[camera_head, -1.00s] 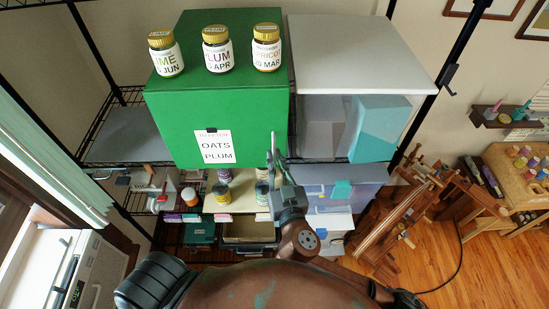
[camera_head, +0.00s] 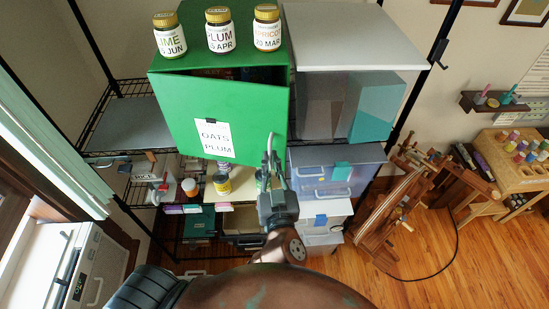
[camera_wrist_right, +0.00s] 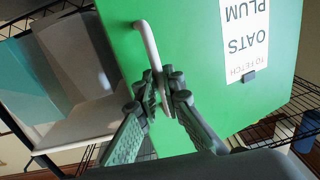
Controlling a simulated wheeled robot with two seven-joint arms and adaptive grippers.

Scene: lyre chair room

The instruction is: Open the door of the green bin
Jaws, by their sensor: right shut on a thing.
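The green bin (camera_head: 280,40) stands on a shelf of the wire rack, with several jars on its top. A note reading "OATS PLUM" (camera_head: 214,138) is on the door. My right gripper (camera_head: 270,160) is at the door's right side. In the right wrist view the gripper (camera_wrist_right: 163,98) is shut on the white door handle (camera_wrist_right: 147,42). My left gripper is not in view.
An open white-grey bin (camera_head: 345,35) with a teal box (camera_head: 378,108) stands just right of the green bin. Jars (camera_head: 221,182) and drawers (camera_head: 335,178) are below.

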